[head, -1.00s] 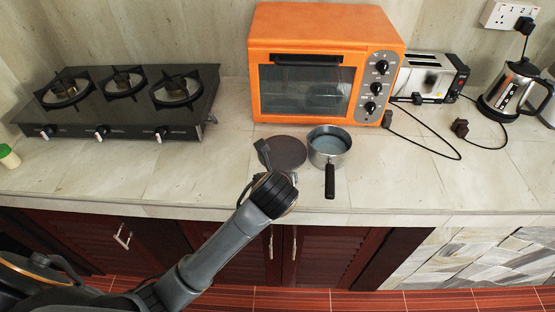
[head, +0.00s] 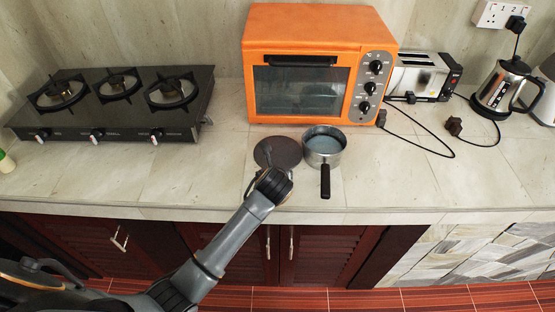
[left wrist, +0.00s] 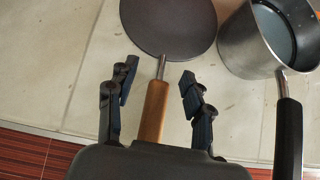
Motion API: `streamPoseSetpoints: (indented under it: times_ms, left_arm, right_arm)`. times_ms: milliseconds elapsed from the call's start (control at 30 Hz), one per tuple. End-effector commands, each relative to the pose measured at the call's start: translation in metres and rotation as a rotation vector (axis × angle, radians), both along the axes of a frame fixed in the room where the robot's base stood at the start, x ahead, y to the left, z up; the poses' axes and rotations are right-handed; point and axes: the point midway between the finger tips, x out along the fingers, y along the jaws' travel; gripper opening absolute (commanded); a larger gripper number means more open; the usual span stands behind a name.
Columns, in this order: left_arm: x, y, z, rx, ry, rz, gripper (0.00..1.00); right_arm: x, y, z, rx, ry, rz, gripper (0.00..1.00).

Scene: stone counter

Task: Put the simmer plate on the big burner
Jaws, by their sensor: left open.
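The simmer plate (head: 278,152) is a dark round disc lying flat on the counter. Its wooden handle (left wrist: 153,112) shows in the left wrist view, with a thin metal neck leading to the disc (left wrist: 170,22). My left gripper (left wrist: 157,84) is open, with one finger on each side of the handle and a gap on both sides. In the head view the gripper (head: 264,176) is at the plate's near edge and hides the handle. The gas stove (head: 112,104) at the left has three burners; the right burner (head: 172,93) is empty. My right gripper is not in view.
A metal saucepan (head: 323,148) stands just right of the plate, its black handle (head: 325,180) pointing to the front edge. An orange oven (head: 310,65) is behind. A toaster (head: 422,75) and kettle (head: 502,90) stand right. Counter (head: 190,165) between stove and plate is clear.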

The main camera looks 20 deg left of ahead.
Motion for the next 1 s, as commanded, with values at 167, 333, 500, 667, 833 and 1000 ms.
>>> streamPoseSetpoints:
  times_ms: [167, 333, 500, 667, 833, 1000]
  left_arm:
    - [0.016, 0.001, -0.016, 0.000, 0.001, 0.000, 0.51]
    - [0.023, 0.004, -0.023, 0.001, 0.000, -0.001, 0.51]
    - [0.023, 0.004, -0.024, 0.000, -0.001, -0.001, 0.51]
    - [0.023, 0.004, -0.023, 0.000, -0.001, -0.001, 0.31]
    - [0.023, 0.004, -0.024, 0.000, -0.001, -0.001, 0.00]
    - [0.023, 0.004, -0.024, 0.000, 0.000, -0.001, 0.00]
  right_arm:
    - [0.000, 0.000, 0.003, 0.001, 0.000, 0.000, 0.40]
    - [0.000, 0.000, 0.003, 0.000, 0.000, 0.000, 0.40]
    - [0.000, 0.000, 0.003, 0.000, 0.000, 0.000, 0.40]
    - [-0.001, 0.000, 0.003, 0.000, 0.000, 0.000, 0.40]
    - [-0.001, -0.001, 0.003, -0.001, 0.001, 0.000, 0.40]
    - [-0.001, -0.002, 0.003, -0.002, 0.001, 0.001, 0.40]
